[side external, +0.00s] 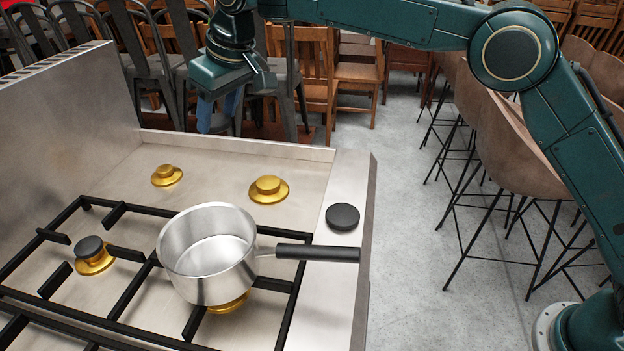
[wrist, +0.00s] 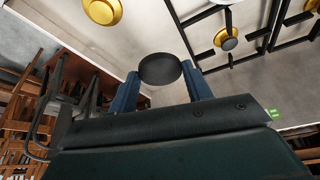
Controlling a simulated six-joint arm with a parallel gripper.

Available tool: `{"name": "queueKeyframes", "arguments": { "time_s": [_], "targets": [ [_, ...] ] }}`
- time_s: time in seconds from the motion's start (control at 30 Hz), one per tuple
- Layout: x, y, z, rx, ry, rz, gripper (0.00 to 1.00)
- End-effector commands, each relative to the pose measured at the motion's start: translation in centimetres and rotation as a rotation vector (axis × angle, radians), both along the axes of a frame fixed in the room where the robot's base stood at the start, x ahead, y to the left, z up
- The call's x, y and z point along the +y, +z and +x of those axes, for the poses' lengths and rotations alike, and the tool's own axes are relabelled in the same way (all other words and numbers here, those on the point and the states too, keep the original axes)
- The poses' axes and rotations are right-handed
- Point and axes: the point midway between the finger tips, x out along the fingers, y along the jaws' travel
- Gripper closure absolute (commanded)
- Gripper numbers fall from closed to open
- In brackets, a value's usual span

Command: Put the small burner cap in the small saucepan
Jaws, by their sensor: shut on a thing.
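My gripper (side external: 219,116) is at the back of the stove in the side view, raised above it and behind the saucepan. In the wrist view its blue fingers (wrist: 160,78) are shut on a small dark round burner cap (wrist: 160,67). The side view does not show this cap clearly at the fingers. The small steel saucepan (side external: 208,256) stands upright on the black grate, over a brass burner, with its black handle pointing right. Its visible inside looks empty. My gripper and the held cap are well apart from it.
Another dark cap (side external: 343,217) lies on the stove's right ledge. Two bare brass burners (side external: 166,175) (side external: 268,189) are at the back. A capped burner (side external: 92,254) sits left of the pan. The black grate (side external: 118,252) covers the front. A steel backsplash (side external: 65,125) rises at left.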

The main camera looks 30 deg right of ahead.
Motion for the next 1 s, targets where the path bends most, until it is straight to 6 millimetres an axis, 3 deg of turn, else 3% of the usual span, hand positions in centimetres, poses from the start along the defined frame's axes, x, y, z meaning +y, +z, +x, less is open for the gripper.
{"name": "queueKeyframes", "arguments": {
  "time_s": [0.03,0.2,0.4,0.57,0.77,1.0],
  "targets": [
    [1.7,0.4,-1.4,-0.002,0.056,0.002,0.78],
    [6.0,1.1,-5.5,-0.001,0.224,0.003,0.78],
    [9.0,1.6,-9.3,0.001,0.360,0.006,0.78],
    [10.0,1.8,-10.6,0.003,0.407,0.006,0.78],
    [10.2,1.8,-10.8,0.004,0.415,0.007,0.78],
    [10.2,0.2,-10.8,0.006,0.415,0.007,0.78]
  ]
}}
